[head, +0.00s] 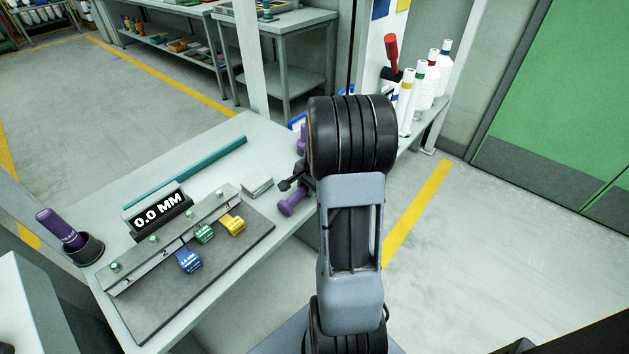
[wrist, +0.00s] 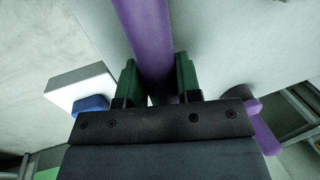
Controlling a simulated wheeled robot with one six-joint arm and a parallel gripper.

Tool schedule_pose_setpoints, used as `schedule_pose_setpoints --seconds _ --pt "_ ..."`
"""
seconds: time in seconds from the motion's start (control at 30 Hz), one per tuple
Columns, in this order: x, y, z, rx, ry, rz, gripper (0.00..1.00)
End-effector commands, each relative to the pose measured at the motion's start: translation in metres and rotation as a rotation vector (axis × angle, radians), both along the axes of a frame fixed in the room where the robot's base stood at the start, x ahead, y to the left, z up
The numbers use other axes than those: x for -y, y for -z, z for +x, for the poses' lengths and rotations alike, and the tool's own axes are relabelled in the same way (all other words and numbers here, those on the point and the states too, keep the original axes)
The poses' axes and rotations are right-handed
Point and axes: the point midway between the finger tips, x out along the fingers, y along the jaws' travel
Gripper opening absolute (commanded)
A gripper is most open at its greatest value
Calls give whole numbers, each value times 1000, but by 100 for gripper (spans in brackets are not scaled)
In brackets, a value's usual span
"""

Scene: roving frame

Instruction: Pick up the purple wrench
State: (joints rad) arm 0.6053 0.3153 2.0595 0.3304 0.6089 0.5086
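In the wrist view, a long purple bar (wrist: 147,35), likely the wrench, runs from the top edge down between the two green fingers of my gripper (wrist: 156,75). It about fills the gap at the fingertips. A pale sliver shows near the left finger's base, so I cannot tell whether the fingers press on it. In the head view, a purple piece (head: 292,203) shows by the bench's right edge and another purple piece (head: 302,138) behind it. My arm hides what lies between. My gripper (head: 296,181) is mostly hidden there.
A purple-handled tool (head: 60,226) stands in a black cup (head: 88,250) at the bench's left. A grey block (head: 257,187), a teal bar (head: 190,170), a display (head: 160,211) and a dark mat (head: 170,300) lie on the bench. White bottles (head: 424,92) stand behind my arm.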

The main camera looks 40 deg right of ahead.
Motion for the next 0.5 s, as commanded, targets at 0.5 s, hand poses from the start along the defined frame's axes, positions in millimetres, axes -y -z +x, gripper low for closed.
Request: schedule_pose_setpoints --seconds 0.5 --pt "0 0 0 0 0 -1 0"
